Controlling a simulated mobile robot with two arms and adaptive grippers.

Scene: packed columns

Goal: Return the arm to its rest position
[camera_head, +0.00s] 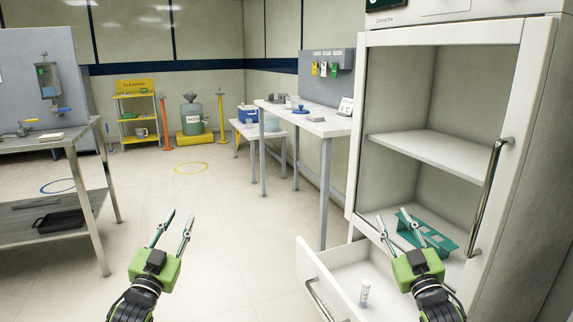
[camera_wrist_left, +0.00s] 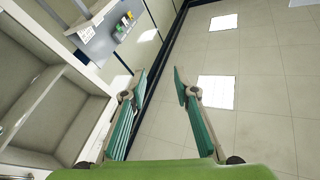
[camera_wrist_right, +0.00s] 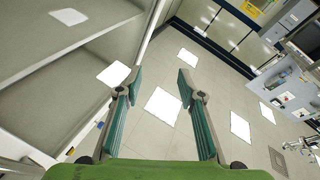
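My left gripper (camera_head: 180,216) is in front of open floor, between the metal table and the cabinet. Its fingers are apart with nothing between them, as the left wrist view also shows (camera_wrist_left: 159,72). My right gripper (camera_head: 392,217) is in front of the open cabinet, and in the head view it overlaps the open drawer. Its fingers are apart and empty in the right wrist view (camera_wrist_right: 159,71). Both grippers point away from me and hold nothing.
The white cabinet (camera_head: 357,125) stands open at right, with a green rack (camera_head: 436,237) on its floor. Its drawer (camera_head: 318,262) is pulled out and holds a white vial (camera_head: 364,293). A metal table (camera_head: 85,137) stands at left. The middle floor is clear.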

